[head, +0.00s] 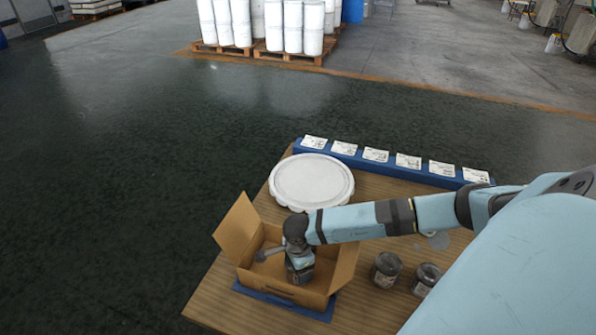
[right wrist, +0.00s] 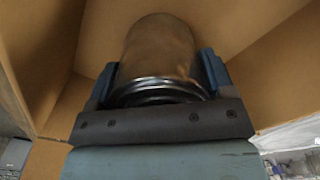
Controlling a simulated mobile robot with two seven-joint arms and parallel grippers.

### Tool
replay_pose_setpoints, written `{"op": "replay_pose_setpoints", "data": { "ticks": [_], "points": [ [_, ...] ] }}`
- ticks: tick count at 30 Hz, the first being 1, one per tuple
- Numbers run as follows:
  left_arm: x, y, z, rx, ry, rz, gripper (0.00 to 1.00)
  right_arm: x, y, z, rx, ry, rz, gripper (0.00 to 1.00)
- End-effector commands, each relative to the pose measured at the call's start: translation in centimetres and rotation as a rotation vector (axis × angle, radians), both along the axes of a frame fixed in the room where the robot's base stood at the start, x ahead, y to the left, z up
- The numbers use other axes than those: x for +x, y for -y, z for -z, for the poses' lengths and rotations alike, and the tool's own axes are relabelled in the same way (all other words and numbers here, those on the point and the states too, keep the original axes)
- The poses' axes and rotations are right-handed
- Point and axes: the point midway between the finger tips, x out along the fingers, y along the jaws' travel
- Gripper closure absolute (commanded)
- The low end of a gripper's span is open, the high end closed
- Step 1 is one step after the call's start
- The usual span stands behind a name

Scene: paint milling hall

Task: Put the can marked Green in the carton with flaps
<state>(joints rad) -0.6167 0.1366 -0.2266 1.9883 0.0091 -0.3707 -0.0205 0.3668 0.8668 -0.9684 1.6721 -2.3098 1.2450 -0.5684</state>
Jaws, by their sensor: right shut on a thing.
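The carton with flaps (head: 268,290) stands open at the near left part of the table, on a blue mat. My right arm reaches in from the right, and my right gripper (head: 299,272) is down inside the carton. In the right wrist view, the right gripper (right wrist: 160,90) is shut on a can (right wrist: 160,50) with a dark rim and a brownish, dim side. Cardboard walls surround the can. No marking on it can be read, so I cannot tell whether it says Green. Whether it touches the carton floor is unclear. My left gripper is not in view.
Two dark cans (head: 385,270) (head: 426,279) stand on the table (head: 232,290) right of the carton, below my arm. A round white lid (head: 311,182) lies behind the carton. A blue rail (head: 400,166) with several white labels runs along the back edge.

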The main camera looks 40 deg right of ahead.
Motion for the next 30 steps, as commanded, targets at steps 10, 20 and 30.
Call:
{"op": "replay_pose_setpoints", "data": {
  "ticks": [10,20,30],
  "points": [
    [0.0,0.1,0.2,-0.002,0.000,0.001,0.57,0.1,0.0,0.2,0.000,0.001,0.000,0.13],
    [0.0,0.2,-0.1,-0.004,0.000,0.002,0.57,0.1,0.0,-0.1,0.000,0.001,0.000,0.00],
    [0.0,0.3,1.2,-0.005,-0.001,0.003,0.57,0.2,0.1,-5.6,-0.001,0.006,-0.001,0.00]
  ]
}}
